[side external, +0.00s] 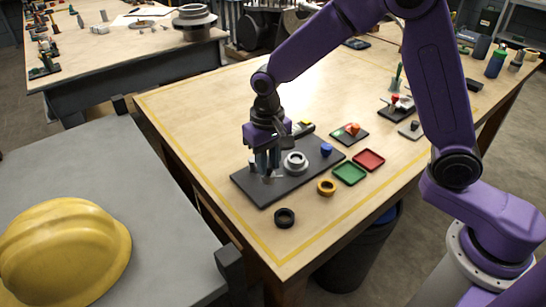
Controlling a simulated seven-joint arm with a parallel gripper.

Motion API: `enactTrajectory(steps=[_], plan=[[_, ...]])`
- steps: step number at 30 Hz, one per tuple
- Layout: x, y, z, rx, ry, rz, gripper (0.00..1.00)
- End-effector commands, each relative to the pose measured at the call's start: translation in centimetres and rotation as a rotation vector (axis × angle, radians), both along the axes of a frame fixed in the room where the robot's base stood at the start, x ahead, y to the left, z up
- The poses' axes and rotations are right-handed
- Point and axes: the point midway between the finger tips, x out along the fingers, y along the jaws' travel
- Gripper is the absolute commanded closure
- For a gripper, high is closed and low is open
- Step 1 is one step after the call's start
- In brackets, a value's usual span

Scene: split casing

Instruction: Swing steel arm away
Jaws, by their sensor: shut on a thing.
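My purple gripper (267,174) points down over the left part of a dark base plate (265,193) on the wooden table. Its fingers are low, near the plate's surface, and shut on a small pale metal piece (273,180), which looks like the steel arm. The fingers hide most of this piece, so its full shape and angle cannot be told. A silver round casing part (295,162) with a central hole sits on the plate just right of the fingers. A blue round knob (326,149) stands at the plate's right end.
A black ring (284,217) and a yellow-orange ring (326,187) lie in front of the plate. A green tray (349,173) and a red tray (369,159) lie to its right. A dark pad with an orange piece (352,129) lies behind them. The table's front left is clear.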

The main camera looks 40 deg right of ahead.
Motion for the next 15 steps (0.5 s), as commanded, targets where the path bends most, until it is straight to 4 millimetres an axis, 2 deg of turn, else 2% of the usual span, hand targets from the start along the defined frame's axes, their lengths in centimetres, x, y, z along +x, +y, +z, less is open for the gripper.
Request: enactTrajectory(steps=[6,15], plan=[[0.2,1.0,0.1,0.001,-0.001,-0.145,1.0],[0.3,1.7,0.1,0.001,-0.001,-0.255,1.0]])
